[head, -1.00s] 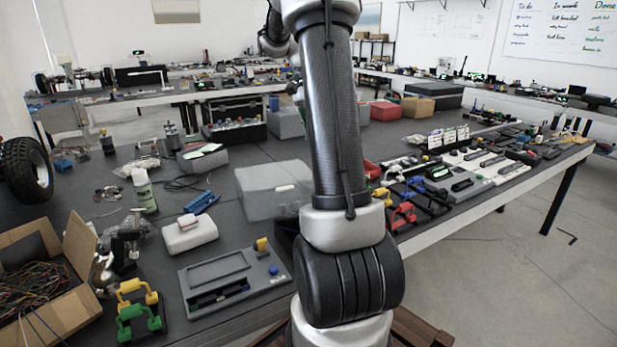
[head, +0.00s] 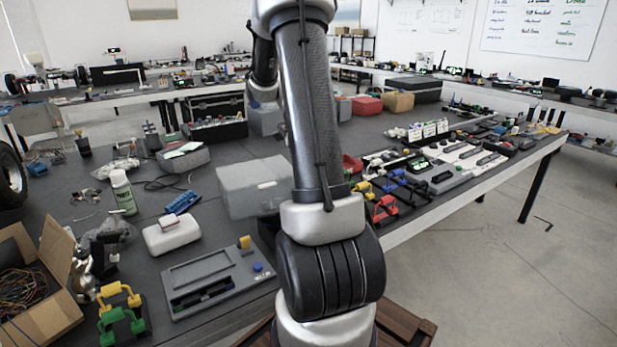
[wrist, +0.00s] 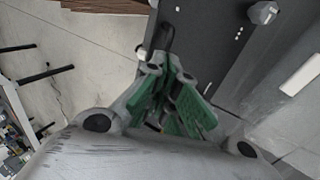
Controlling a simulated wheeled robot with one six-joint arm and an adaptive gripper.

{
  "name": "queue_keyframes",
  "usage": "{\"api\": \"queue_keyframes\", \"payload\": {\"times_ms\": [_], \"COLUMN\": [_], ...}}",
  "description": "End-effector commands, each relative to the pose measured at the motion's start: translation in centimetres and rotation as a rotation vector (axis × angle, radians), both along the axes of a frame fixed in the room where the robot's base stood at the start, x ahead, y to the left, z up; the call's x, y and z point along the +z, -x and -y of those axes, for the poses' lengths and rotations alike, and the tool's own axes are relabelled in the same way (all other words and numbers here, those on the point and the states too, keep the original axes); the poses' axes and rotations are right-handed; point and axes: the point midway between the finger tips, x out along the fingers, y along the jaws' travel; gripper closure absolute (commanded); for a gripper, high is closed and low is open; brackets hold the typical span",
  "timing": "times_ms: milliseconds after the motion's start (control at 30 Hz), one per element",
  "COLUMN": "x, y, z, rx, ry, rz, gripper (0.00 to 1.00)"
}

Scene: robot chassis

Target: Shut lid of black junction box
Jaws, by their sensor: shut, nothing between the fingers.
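I cannot pick out the black junction box for certain. A dark box-like shape (head: 267,228) shows partly beside my arm, below the grey bin, in the head view; my arm hides much of it, and I cannot tell its lid. My gripper (wrist: 182,108), with green-padded fingers, is shut and empty in the wrist view. It is not seen in the head view. A dark surface (wrist: 205,45) lies beyond the fingers; I cannot tell how far away.
A grey bin (head: 250,188) stands left of my arm. A grey panel device (head: 215,285), white case (head: 171,234), green and yellow handles (head: 120,310) and open cardboard box (head: 45,300) crowd the table's left. Red handles (head: 383,208) stand right of my arm. Open floor (head: 480,270) is at right.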

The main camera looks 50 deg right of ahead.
Motion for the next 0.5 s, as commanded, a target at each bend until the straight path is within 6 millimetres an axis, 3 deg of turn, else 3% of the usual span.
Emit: {"api": "queue_keyframes", "payload": {"times_ms": [167, 500], "x": [-0.98, -1.07], "y": [0.4, 0.44], "z": [-0.09, -0.1], "rx": [0.0, 0.001], "ry": [0.0, 0.0], "rz": [0.0, 0.001], "gripper": [1.0, 1.0]}}
